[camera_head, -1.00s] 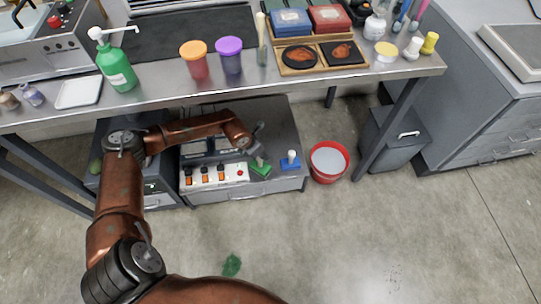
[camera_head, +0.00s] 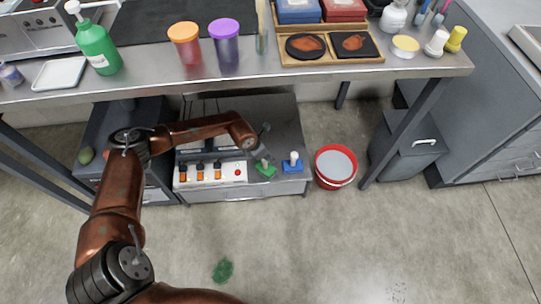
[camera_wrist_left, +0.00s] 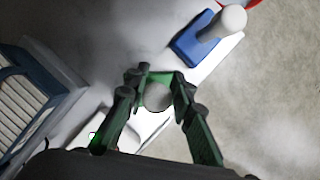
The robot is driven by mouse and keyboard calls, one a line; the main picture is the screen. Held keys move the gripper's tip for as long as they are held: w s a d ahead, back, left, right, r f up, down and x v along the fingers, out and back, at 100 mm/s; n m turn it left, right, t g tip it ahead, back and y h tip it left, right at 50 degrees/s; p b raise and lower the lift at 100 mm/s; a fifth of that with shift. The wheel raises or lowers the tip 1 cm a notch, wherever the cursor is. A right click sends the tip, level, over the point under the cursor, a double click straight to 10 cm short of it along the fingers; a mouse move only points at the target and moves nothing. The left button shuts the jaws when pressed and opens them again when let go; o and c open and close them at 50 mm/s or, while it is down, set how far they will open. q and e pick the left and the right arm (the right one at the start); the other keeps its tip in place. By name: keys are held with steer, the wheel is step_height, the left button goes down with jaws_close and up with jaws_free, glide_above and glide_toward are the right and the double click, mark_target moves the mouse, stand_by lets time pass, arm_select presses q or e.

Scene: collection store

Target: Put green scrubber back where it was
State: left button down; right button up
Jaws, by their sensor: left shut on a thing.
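The green scrubber (camera_head: 265,170) is at the front right of a low grey cabinet top (camera_head: 285,125), under the bench. My left gripper (camera_head: 262,155) is shut on its pale handle from above. I cannot tell whether its base touches the cabinet top. In the left wrist view the round handle end (camera_wrist_left: 158,97) sits between the fingers of my left gripper (camera_wrist_left: 158,90), with green around it. A blue scrubber (camera_head: 293,167) with a white handle stands just to the right, apart from the green one; it also shows in the left wrist view (camera_wrist_left: 190,42). My right gripper is out of view.
A white switch box (camera_head: 210,174) is left of the scrubbers. A red bucket (camera_head: 335,166) stands on the floor to the right. The steel bench (camera_head: 130,85) overhangs the cabinet. A green patch (camera_head: 222,270) marks otherwise open floor in front.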

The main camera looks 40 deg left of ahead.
arm_select(q)
steer(key=shift+r, duration=0.1)
steer(key=c, duration=2.1)
jaws_free()
steer(key=shift+f, duration=0.2)
steer(key=o, duration=0.4)
steer(key=shift+o, duration=0.2)
